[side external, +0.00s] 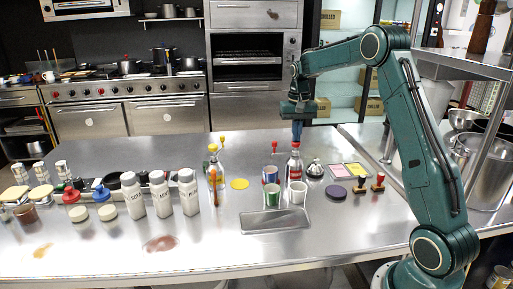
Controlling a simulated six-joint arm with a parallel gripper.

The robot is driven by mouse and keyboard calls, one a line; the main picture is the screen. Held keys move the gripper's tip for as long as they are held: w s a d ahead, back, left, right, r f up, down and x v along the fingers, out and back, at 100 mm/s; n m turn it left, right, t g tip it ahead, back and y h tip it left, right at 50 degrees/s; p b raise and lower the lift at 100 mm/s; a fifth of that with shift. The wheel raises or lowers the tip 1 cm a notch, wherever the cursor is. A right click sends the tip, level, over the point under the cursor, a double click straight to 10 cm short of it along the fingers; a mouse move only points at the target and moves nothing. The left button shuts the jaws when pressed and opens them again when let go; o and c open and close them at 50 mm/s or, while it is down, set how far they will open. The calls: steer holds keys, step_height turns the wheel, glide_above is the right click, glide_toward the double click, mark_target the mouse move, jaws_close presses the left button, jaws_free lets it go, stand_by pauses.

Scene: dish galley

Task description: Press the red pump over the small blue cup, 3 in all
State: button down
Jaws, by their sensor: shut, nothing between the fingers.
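My gripper (297,137) is shut and empty, pointing straight down over a clear bottle with a red and white label (294,167). Its fingertips are at the bottle's top and hide the pump head there; I cannot tell whether they touch or press it. A small red piece (275,144) shows just left of the bottle's top, and I cannot tell whether it is the pump's spout. A small blue cup (270,174) stands left of the bottle, below that red piece. Its contents are not visible.
A green cup (271,197) and a white cup (297,192) stand in front, behind a shallow metal tray (275,221). A yellow-topped bottle (213,165) and white bottles (161,194) are to the left. A dark round pad (336,191) and stamps (378,183) lie right.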

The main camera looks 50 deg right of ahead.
steer(key=shift+r, duration=0.95)
steer(key=shift+f, duration=1.4)
stand_by(0.5)
steer(key=shift+r, duration=1.4)
steer(key=shift+f, duration=1.55)
steer(key=shift+r, duration=1.55)
steer(key=shift+r, duration=0.2)
steer(key=shift+r, duration=2.85)
